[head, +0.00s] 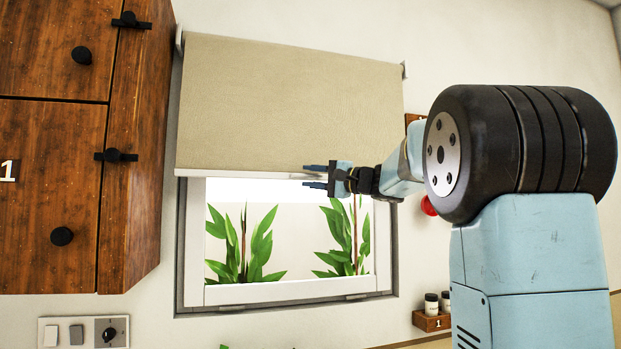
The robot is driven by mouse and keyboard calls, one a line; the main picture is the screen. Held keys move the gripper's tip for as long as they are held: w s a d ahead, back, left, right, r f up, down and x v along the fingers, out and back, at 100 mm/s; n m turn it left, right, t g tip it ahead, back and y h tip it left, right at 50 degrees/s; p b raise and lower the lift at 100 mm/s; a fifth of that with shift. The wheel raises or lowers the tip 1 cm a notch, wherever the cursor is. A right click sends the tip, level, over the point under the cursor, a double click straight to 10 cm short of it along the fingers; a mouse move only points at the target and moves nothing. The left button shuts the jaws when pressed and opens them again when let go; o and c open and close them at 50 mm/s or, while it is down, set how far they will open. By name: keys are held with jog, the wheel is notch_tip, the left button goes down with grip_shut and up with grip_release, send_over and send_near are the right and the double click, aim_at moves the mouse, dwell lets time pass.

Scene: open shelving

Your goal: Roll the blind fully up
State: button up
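The beige roller blind (285,105) hangs over the upper part of the window (290,292). Its pale bottom bar (240,174) ends a little below the middle of the window, and the lower panes show green plants outside. My gripper (315,177) points left at the height of the bottom bar, near the bar's right half. Its two dark blue fingers are spread apart, one above the other. The upper finger overlaps the bar in the picture. I cannot tell whether either finger touches the bar. Nothing shows held between the fingers.
A brown wooden cabinet (130,150) with black knobs stands close on the left. A switch panel (84,331) is on the wall at lower left. Two small jars (432,303) sit in a wooden holder at lower right. A red round object (429,206) is partly behind my arm.

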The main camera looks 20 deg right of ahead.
jog(key=shift+c, duration=0.5)
grip_shut()
